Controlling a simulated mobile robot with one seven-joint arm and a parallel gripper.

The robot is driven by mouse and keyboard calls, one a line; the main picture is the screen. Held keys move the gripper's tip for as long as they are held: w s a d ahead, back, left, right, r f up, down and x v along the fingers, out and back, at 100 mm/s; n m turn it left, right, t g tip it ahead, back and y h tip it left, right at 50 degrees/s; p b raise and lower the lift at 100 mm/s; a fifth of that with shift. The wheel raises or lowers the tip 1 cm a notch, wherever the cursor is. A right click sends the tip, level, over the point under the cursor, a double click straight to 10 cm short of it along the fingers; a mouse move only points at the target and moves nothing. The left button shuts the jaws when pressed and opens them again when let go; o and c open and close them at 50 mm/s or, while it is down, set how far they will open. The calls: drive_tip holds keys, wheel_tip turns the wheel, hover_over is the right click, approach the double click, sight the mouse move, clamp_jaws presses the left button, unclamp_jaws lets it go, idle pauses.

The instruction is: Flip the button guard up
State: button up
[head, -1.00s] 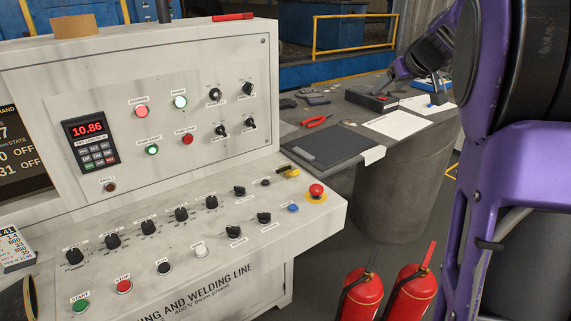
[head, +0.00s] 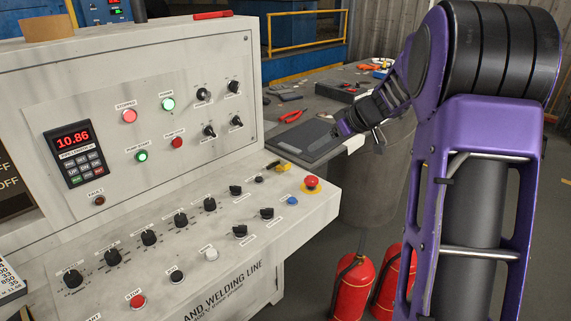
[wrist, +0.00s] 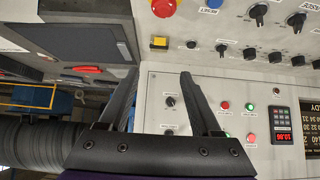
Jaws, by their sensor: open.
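A small yellow piece with a dark part, likely the button guard (head: 283,166), sits at the back right of the console's sloped desk. It also shows in the wrist view (wrist: 159,43), above and beyond my fingertips; its exact position up or down is too small to tell. My gripper (head: 345,127) hangs in the air to the right of the console, apart from the guard. In the wrist view my gripper (wrist: 160,76) has its two dark fingers spread with nothing between them.
A red emergency stop button (head: 311,182) on a yellow ring and a blue button (head: 292,201) sit near the guard. Several black knobs line the desk. A side table (head: 330,104) with tools stands behind. Fire extinguishers (head: 352,287) stand on the floor at right.

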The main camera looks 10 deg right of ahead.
approach(280, 165)
drive_tip(key=x, duration=0.5)
drive_tip(key=shift+s+d+f, duration=0.15)
drive_tip(key=shift+d+f, duration=0.2)
drive_tip(key=shift+f, duration=0.15)
clamp_jaws()
idle(1.0)
